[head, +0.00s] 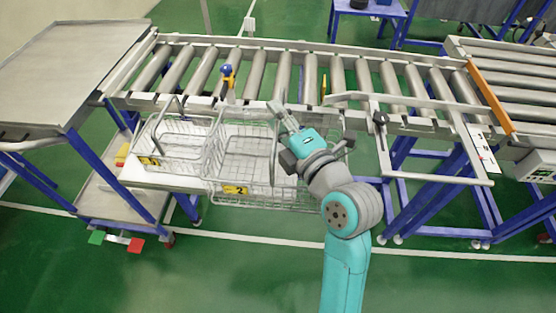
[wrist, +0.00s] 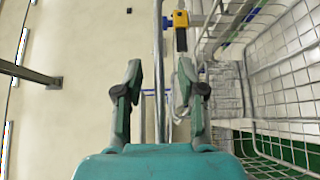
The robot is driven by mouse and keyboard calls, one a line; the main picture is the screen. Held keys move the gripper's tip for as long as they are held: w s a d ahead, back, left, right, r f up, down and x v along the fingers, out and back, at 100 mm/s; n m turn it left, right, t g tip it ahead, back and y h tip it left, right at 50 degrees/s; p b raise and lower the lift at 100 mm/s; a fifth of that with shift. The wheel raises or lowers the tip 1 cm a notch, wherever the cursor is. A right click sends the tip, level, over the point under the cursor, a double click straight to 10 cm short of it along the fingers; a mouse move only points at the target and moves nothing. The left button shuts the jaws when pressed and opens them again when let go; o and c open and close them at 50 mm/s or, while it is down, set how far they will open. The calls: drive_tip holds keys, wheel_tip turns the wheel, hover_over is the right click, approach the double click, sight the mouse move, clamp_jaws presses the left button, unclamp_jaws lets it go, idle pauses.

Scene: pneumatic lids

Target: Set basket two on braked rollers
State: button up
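Basket two (head: 243,171) is a wire basket with a yellow "2" label, at the front edge of the roller conveyor. The rollers (head: 255,76) run behind it, bare near the basket. A blue-and-yellow lever (head: 228,75) stands at the rollers; a similar blue-and-yellow part shows in the wrist view (wrist: 180,20). My gripper (head: 284,115) is over the right part of basket two. In the wrist view its fingers (wrist: 160,85) are apart, with a grey upright bar (wrist: 158,60) between them in the picture. I cannot tell whether they touch it.
A second wire basket (head: 172,146) with a yellow label stands close on the left. A grey-topped table (head: 70,65) is at far left. An orange bar (head: 490,95) crosses the conveyor at right, near a control box (head: 538,166).

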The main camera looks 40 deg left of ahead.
clamp_jaws()
